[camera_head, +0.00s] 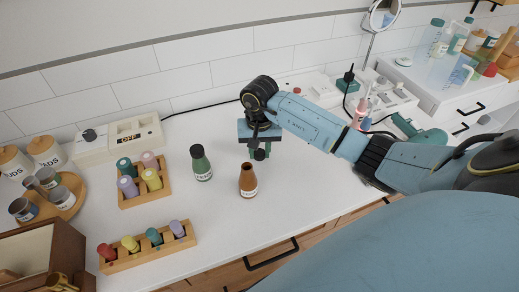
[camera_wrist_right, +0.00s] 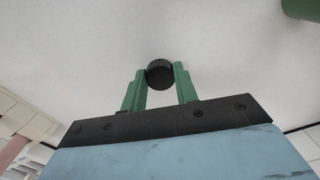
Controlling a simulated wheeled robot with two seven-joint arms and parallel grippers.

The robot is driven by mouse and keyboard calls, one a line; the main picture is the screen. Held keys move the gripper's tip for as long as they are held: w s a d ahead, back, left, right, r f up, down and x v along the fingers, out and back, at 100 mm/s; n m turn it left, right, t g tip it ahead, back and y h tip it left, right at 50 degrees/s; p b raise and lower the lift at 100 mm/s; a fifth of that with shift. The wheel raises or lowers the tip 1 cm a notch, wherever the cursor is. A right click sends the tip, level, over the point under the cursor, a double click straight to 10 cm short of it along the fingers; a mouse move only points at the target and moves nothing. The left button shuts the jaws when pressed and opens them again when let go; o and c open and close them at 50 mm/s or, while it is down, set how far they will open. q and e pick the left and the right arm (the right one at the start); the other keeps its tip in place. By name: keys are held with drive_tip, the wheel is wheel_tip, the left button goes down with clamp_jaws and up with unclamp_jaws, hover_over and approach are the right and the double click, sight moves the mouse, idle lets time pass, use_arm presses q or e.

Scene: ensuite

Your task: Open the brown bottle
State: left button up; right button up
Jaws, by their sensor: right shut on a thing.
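The brown bottle (camera_head: 248,186) stands upright on the white counter, with a white label and its open neck showing no cap. My right gripper (camera_head: 259,153) is behind and slightly right of the bottle's neck, apart from it in the picture. Its green fingers are shut on a black round cap (camera_wrist_right: 160,73), which also shows in the head view (camera_head: 259,155). In the wrist view bare white counter lies beyond the cap. My left gripper is in neither view.
A green bottle (camera_head: 201,165) with a black cap stands left of the brown one. Wooden racks (camera_head: 134,198) with coloured rollers are further left. A wooden box (camera_head: 62,245) is at the lower left. The counter (camera_head: 300,200) is clear right of the brown bottle.

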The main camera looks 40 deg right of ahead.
sight(260, 153)
drive_tip(key=shift+f, duration=0.15)
drive_tip(key=o, duration=1.1)
drive_tip(key=shift+r, duration=0.25)
wheel_tip(260, 153, up, 12)
drive_tip(key=shift+f, duration=0.1)
drive_tip(key=shift+s, duration=0.1)
